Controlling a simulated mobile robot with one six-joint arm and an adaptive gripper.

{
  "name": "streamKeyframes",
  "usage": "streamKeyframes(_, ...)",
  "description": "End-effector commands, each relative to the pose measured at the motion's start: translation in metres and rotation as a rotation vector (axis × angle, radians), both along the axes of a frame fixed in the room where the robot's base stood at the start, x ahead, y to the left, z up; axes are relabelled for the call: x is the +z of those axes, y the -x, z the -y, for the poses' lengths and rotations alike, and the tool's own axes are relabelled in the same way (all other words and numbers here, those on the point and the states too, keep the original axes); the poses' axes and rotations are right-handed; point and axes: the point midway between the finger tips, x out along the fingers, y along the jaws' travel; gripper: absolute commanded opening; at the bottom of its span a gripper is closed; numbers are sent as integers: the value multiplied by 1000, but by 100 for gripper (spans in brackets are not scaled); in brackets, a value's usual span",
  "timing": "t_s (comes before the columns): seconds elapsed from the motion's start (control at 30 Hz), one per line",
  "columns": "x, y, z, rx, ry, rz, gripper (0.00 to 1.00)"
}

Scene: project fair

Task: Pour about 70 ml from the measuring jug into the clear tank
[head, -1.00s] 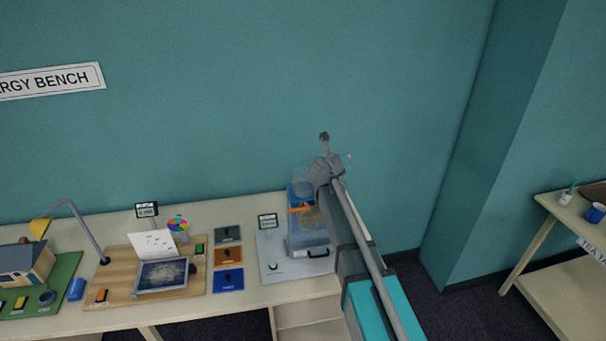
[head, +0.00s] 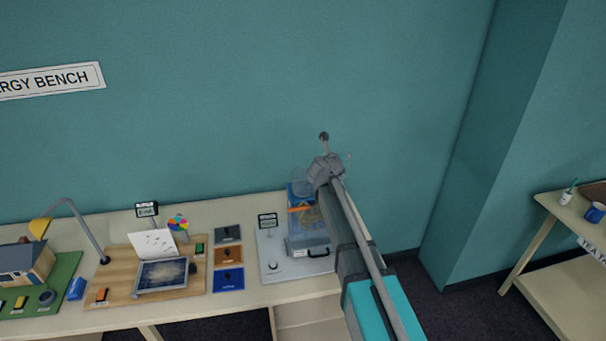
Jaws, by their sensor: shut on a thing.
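My gripper (head: 320,174) is at the end of the raised arm, above the right end of the bench; its fingertips are mostly hidden by the wrist. It is shut on a see-through vessel, which looks like the measuring jug (head: 301,181), just left of the wrist. The jug's fill level and exact tilt are too small to read. Below it, a clear box that looks like the tank (head: 296,224) stands on a grey board, partly hidden by the arm. Blue and orange parts show between jug and tank. No falling stream can be made out.
The grey board (head: 268,248) carries a small display (head: 267,220) and a knob (head: 272,266). Left of it lie several coloured tiles (head: 228,256) and a wooden board (head: 120,287) with a panel. The wall stands behind the bench. Another table (head: 570,215) is far right.

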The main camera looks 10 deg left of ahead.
Motion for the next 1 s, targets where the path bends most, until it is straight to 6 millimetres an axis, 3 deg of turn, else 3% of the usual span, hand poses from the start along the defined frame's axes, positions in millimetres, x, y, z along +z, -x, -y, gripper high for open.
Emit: streamKeyframes(1.0, -8, 1, 4, -1, -28, 4, 0)
